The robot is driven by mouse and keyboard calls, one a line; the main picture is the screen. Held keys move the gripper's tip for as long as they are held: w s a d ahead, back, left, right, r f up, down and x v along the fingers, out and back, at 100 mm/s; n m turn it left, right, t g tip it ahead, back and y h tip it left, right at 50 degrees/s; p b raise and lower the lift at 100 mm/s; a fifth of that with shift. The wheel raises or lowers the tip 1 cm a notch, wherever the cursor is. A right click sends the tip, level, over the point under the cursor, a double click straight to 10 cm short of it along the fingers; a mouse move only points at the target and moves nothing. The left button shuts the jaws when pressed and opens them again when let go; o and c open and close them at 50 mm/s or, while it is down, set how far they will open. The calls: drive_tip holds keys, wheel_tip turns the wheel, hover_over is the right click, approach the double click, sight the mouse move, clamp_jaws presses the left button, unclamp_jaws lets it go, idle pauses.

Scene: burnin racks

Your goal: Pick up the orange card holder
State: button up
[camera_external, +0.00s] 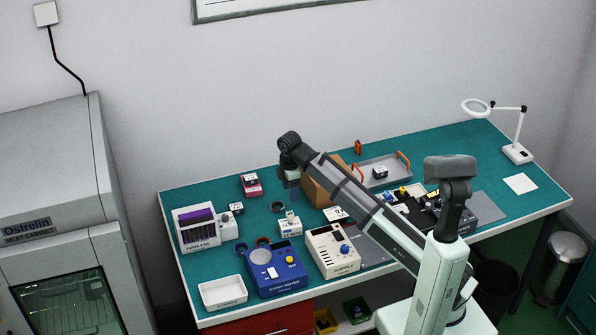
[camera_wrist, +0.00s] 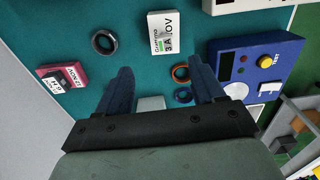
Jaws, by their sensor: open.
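A small orange upright object (camera_external: 358,147), which looks like the orange card holder, stands at the back of the teal bench, behind the grey tray. It is too small to make out in detail and does not show in the wrist view. My gripper (camera_external: 292,186) hangs above the left-middle of the bench, well left of the orange object. In the wrist view my gripper (camera_wrist: 162,80) has its two dark blue fingers wide apart, with nothing held between them.
A brown box (camera_external: 318,194) stands right beside my gripper in the outside view. The grey tray (camera_external: 375,183) has orange handles. A blue device (camera_external: 277,283), a beige device (camera_external: 320,262) and a white tray (camera_external: 222,307) stand at the front. A dark ring (camera_wrist: 105,42) lies below.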

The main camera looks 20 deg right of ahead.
drive_tip(key=w+d, duration=0.6)
drive_tip(key=w, duration=0.1)
drive_tip(key=w+d, duration=0.6)
drive_tip(key=w, duration=0.1)
drive_tip(key=w+d, duration=0.6)
drive_tip(key=w, duration=0.1)
drive_tip(key=shift+w+f, duration=0.25)
drive_tip(key=w+d, duration=0.8)
drive_tip(key=d, duration=0.4)
hover_over(359, 142)
wheel_tip(359, 142, down, 4)
drive_tip(key=r, duration=0.1)
wheel_tip(359, 142, down, 13)
drive_tip(key=shift+s+a+f, duration=0.1)
drive_tip(key=shift+a+f, duration=0.05)
drive_tip(key=c, duration=1.1)
drive_tip(key=shift+o, duration=0.2)
